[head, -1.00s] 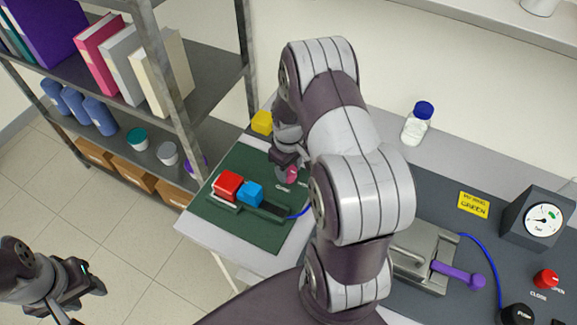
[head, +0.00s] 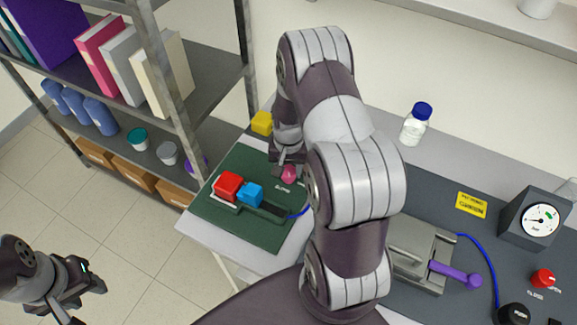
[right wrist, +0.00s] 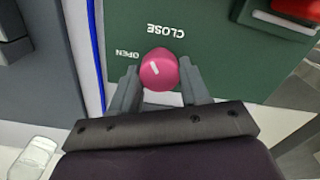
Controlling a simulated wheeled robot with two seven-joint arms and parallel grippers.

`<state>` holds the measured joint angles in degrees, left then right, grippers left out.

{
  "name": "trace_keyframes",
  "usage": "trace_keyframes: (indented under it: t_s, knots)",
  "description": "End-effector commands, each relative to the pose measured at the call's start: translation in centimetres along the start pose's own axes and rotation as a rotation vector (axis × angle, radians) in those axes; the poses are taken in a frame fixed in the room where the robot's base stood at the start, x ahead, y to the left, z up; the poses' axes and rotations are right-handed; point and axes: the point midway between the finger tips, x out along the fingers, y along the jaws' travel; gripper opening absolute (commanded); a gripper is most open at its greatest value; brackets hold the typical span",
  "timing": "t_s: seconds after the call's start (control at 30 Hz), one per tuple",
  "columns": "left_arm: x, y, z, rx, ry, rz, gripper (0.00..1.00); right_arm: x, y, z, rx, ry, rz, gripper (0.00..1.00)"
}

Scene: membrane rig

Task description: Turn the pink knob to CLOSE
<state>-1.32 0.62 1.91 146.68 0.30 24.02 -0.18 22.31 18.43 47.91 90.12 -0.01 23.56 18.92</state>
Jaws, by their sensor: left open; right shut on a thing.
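The pink knob (head: 289,173) sits on the green board (head: 228,228). In the right wrist view, the knob (right wrist: 158,70) has a short white mark pointing up and left, nearer the OPEN label (right wrist: 126,53) than the CLOSE label (right wrist: 166,31). Both labels appear upside down there. My right gripper (right wrist: 158,84) is shut on the knob, with one finger on each side. In the head view my right gripper (head: 287,163) is partly hidden by its own wrist. My left gripper (head: 88,279) is open and empty, over the floor at the lower left.
Red (head: 227,186) and blue (head: 250,194) blocks sit on the board left of the knob. A yellow block (head: 262,123) stands behind. A capped bottle (head: 416,124), a gauge box (head: 538,219) and a red knob (head: 543,278) are to the right. A shelf (head: 205,85) stands left.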

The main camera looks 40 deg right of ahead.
Motion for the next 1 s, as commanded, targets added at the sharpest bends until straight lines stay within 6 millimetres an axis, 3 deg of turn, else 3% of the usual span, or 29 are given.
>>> trace_keyframes:
  t_s: [0.5, 1.0]
  knots:
    - [-0.37, 0.0, -0.04, 0.0, 0.0, 0.0, 0.43, -0.1, -0.05, -0.01, 0.431, 0.0, 0.0, 0.15]
    - [-0.46, 0.0, -0.05, 0.0, 0.0, 0.0, 0.43, -0.07, -0.07, -0.01, 0.605, 0.0, 0.0, 0.15]
